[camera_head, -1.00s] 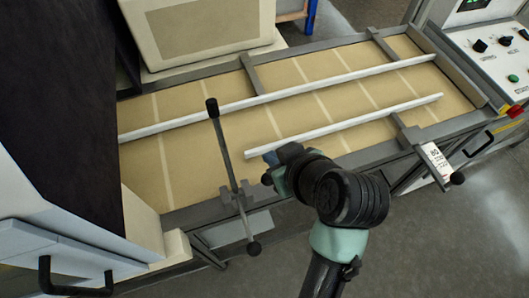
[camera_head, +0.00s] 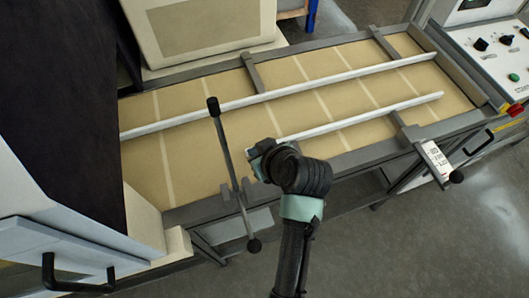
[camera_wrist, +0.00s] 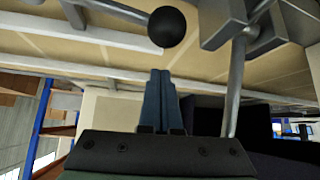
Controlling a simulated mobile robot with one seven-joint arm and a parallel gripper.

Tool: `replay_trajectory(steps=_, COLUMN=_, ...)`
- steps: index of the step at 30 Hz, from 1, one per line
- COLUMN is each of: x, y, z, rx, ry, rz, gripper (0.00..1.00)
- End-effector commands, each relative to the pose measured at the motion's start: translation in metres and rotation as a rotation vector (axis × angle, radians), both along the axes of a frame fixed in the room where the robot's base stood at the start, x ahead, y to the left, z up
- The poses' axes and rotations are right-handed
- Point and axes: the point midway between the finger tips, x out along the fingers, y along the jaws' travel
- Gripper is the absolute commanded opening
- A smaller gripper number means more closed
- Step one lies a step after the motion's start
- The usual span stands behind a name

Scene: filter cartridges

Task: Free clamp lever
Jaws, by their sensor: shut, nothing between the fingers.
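The clamp lever (camera_head: 227,155) is a thin grey rod with a black grip (camera_head: 212,106) at its upper end. It crosses the table's near rail at a small grey clamp. A black ball knob (camera_head: 254,246) on a short rod hangs below the clamp. My gripper (camera_head: 258,150) is close to the right of the lever, over the tan table. In the wrist view my shut, empty blue fingers (camera_wrist: 160,95) point up the picture. A black ball knob (camera_wrist: 167,27) shows beyond their tips, apart in the picture. The grey clamp block (camera_wrist: 225,22) and a rod (camera_wrist: 235,88) are to the right.
Two white rails (camera_head: 300,92) run along the tan table (camera_head: 190,100). A beige box (camera_head: 205,35) stands behind it and a dark machine with a handle (camera_head: 50,270) at the left. A labelled bar (camera_head: 437,160) with another ball knob (camera_head: 457,177) is at the right.

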Motion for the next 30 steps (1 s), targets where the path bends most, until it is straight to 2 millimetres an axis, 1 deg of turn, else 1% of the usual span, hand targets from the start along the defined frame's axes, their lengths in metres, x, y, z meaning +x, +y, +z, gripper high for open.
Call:
replay_trajectory(steps=1, x=-0.008, y=-0.005, z=0.0, rx=0.0, ry=0.004, rz=-0.004, gripper=0.0)
replay_trajectory(steps=3, x=-0.018, y=-0.01, z=-0.002, rx=0.001, ry=0.003, rz=-0.004, gripper=0.0)
replay_trajectory(steps=9, x=-0.033, y=-0.018, z=-0.006, rx=0.001, ry=0.0, rz=-0.002, gripper=0.0)
replay_trajectory(steps=23, x=-0.035, y=-0.02, z=-0.007, rx=0.0, ry=0.0, rz=0.001, gripper=0.0)
replay_trajectory(steps=30, x=-0.041, y=-0.02, z=-0.007, rx=0.001, ry=0.001, rz=0.049, gripper=0.0)
